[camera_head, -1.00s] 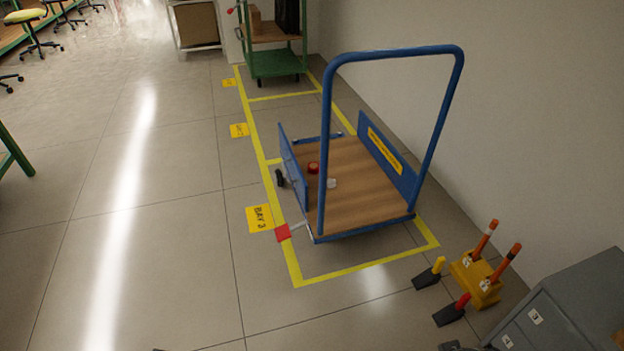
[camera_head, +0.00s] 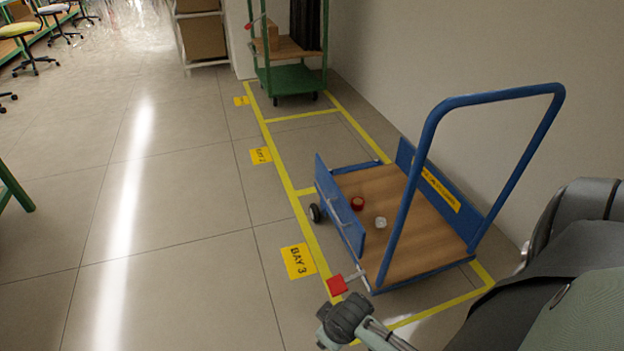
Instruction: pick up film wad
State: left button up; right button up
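A small whitish crumpled piece (camera_head: 380,222), which looks like the film wad, lies on the wooden deck of the blue platform cart (camera_head: 430,238). A red round item (camera_head: 357,203) lies just left of it on the deck. My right arm comes in from the right edge. A grey end part that looks like my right gripper (camera_head: 343,318) shows at the bottom, below the cart's near left corner and apart from the whitish piece. Its fingers are not clear. My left gripper is out of view.
The cart has a tall blue push handle (camera_head: 490,96) and a low blue side panel (camera_head: 340,205). A green trolley (camera_head: 293,78) stands behind. The floor to the left is open.

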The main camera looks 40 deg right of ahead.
aim_at(380, 222)
jog(key=i+j+u, duration=0.15)
jog(key=i, duration=0.55)
jog(key=i+j+u, duration=0.15)
jog(key=i, duration=0.6)
jog(key=i+z, duration=0.2)
jog(key=z, duration=0.2)
jog(key=i+z, duration=0.2)
jog(key=z, duration=0.15)
jog(key=i+j+z, duration=0.15)
jog(key=z, duration=0.25)
jog(key=i+j+z, duration=0.15)
jog(key=z, duration=0.2)
jog(key=i+z, duration=0.1)
jog(key=z, duration=0.3)
jog(key=i+j+z, duration=0.1)
jog(key=z, duration=0.3)
jog(key=i+j+z, duration=0.1)
jog(key=z, duration=0.3)
jog(key=j+z, duration=0.25)
jog(key=z, duration=0.15)
